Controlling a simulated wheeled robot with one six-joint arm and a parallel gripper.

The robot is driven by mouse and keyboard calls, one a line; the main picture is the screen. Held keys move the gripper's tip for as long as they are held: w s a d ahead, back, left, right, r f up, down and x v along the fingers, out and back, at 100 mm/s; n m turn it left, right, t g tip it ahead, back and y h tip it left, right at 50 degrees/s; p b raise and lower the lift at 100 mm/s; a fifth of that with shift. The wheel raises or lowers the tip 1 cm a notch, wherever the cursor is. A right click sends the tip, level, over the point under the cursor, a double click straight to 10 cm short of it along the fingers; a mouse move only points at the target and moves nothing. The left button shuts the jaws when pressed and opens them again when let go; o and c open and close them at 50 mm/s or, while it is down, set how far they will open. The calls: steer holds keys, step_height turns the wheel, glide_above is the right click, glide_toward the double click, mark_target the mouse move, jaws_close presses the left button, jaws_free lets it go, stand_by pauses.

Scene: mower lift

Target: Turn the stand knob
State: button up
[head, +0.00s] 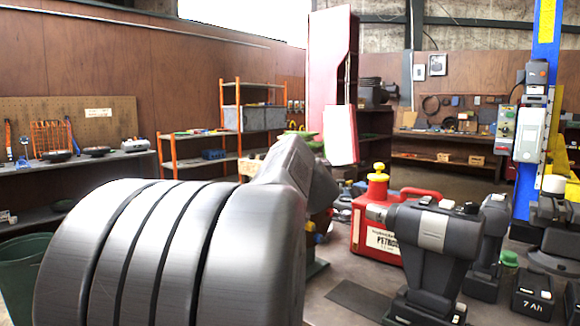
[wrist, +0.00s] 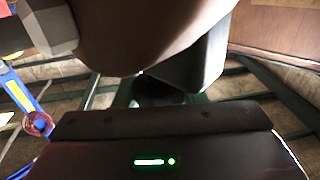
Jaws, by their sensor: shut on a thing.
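In the wrist view my gripper (wrist: 125,50) has one grey finger at upper left and one at right. A large, smooth brownish rounded thing fills the space between them, very close to the camera; I take it to be the stand knob (wrist: 130,30). The gripper is shut on it. A dark round part (wrist: 158,90) shows just below it, in shadow. How far the knob is turned cannot be seen. In the head view my dark ribbed arm fills the lower left and hides the gripper and the knob.
A tall red panel (head: 330,55) rises behind my arm. On the bench to the right are a red petrol can (head: 425,192), a grey-black power tool (head: 432,235) and a black battery (head: 533,295). A blue post (head: 545,60) stands farther right. Orange-framed shelves (head: 242,150) stand behind.

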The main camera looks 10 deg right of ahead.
steer(key=shift+f+y+b, duration=0.25)
steer(key=shift+y+b, duration=0.05)
steer(key=shift+b, duration=0.5)
